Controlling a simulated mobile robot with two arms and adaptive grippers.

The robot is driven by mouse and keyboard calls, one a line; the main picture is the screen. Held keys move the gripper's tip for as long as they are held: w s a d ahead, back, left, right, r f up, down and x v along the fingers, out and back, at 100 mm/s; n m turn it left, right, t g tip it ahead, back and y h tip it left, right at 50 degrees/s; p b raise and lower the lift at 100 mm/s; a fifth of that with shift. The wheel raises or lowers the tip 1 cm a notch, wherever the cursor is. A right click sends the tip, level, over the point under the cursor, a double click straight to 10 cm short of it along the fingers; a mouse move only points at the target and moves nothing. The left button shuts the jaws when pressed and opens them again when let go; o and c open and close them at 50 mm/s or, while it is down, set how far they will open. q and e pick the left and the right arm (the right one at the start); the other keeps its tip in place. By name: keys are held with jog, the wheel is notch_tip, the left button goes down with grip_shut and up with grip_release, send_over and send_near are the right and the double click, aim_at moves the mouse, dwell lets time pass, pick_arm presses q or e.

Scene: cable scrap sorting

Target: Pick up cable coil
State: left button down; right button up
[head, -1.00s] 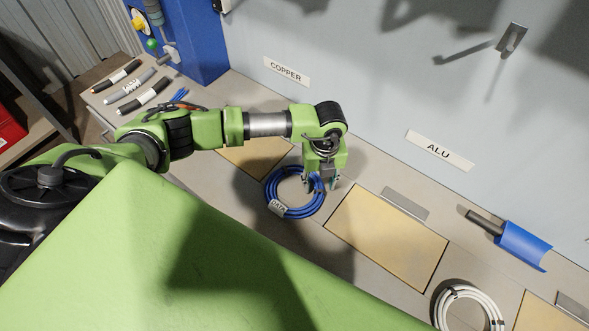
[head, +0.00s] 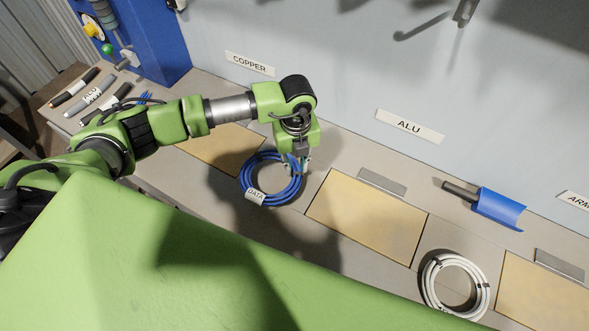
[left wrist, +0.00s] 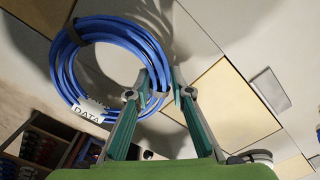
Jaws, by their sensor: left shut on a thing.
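The blue cable coil (head: 247,173) has a white DATA label (head: 255,197) and sits just over or on the grey worktop, between two tan panels. I cannot tell whether it touches the top. My left gripper (head: 299,168) points down at the coil's right side, shut on its strands. In the left wrist view, the coil (left wrist: 62,72) hangs to the left, with its right side between the fingertips of the left gripper (left wrist: 158,92). Part of the strands is hidden by the fingers. My right gripper is not in view.
A white cable coil (head: 430,277) lies at the lower right. A blue scoop-like tool (head: 500,210) lies against the wall, which bears COPPER (head: 250,64) and ALU (head: 410,126) signs. Dark-ended cable pieces (head: 75,88) lie at the far left. The near tan panel (head: 368,217) is clear.

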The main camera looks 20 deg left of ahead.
pick_arm(q)
jog(key=s+r, duration=0.1)
jog(key=s+d+r+b, duration=0.1)
jog(key=r, duration=0.1)
jog(key=s+d+r, duration=0.1)
jog(key=shift+s+d+r+b, duration=0.1)
jog(key=shift+s+r+b, duration=0.25)
jog(key=shift+s+r, duration=0.05)
jog(key=s+d+r+b, duration=0.2)
jog(key=s+d+r, duration=0.2)
jog(key=s, duration=0.4)
jog(key=shift+s+d+r+b, duration=0.25)
jog(key=shift+r+b, duration=0.05)
jog(key=shift+r, duration=0.2)
